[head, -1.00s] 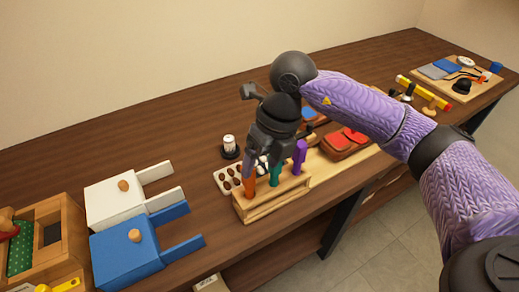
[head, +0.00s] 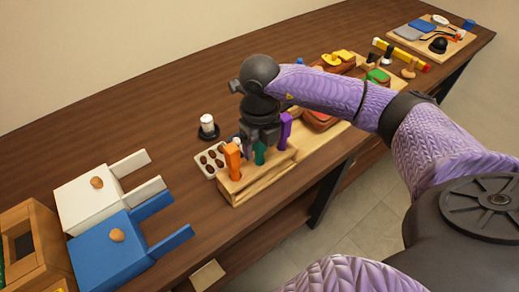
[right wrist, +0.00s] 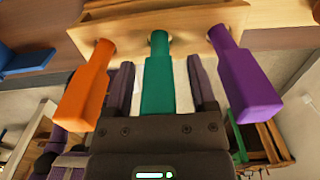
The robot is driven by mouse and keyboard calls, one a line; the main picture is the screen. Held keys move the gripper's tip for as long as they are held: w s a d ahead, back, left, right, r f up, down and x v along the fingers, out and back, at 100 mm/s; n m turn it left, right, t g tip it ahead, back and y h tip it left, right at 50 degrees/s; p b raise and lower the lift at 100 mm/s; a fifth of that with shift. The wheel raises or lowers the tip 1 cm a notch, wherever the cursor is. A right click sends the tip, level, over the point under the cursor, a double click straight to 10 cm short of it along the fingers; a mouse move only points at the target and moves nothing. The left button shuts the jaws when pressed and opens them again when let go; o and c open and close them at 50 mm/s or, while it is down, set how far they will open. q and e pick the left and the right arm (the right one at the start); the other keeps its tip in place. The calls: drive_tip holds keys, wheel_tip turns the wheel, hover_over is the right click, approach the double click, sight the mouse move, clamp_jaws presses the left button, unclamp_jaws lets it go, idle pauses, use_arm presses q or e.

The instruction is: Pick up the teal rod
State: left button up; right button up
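The teal rod (head: 259,155) stands upright in the middle of a light wooden rack (head: 262,188), between an orange rod (head: 233,160) and a purple rod (head: 285,130). My right gripper (head: 257,143) is at the teal rod and hides its upper part in the head view. In the right wrist view the teal rod (right wrist: 158,75) lies between the two dark fingers of my right gripper (right wrist: 161,82). The fingers look apart, with a pale strip on each side of the rod. The rod's end is still in the rack. My left gripper is out of view.
The orange (right wrist: 90,85) and purple (right wrist: 245,80) rods stand close outside my fingers. Behind the rack are a tray with brown pieces (head: 210,160) and a white cylinder (head: 207,122). White (head: 92,205) and blue (head: 110,255) forked blocks lie left.

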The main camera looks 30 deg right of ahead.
clamp_jaws()
drive_tip(key=shift+r, duration=0.1)
wheel_tip(320, 180, up, 9)
drive_tip(key=shift+w+r+p, duration=0.1)
drive_tip(key=shift+p, duration=0.85)
drive_tip(key=shift+r, duration=0.35)
